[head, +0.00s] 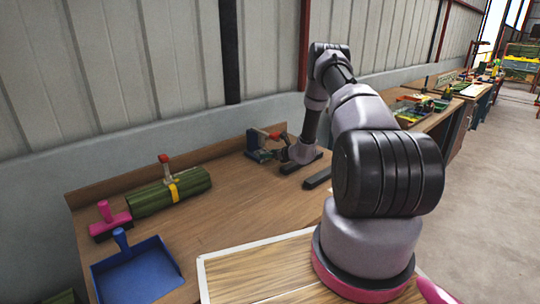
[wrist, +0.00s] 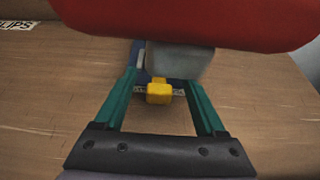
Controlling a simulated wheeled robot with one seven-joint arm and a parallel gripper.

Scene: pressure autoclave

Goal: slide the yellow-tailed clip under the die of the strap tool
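The clip's far part is hidden. The grey block of the strap tool (wrist: 180,60), seemingly its die, is just beyond and above the tail. A large red part, probably the tool's handle, fills the top of this view. In the head view the strap tool (head: 262,143) stands near the back edge of the bench, and my arm's end is beside its right side. My gripper's tips are not clear there.
A green bundle (head: 150,199) with a yellow strap and a red-topped upright lies at left. A pink brush (head: 109,223) and blue dustpan (head: 137,275) are in front of it. A dark bar (head: 317,178) lies right of the tool. The mid-bench is bare.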

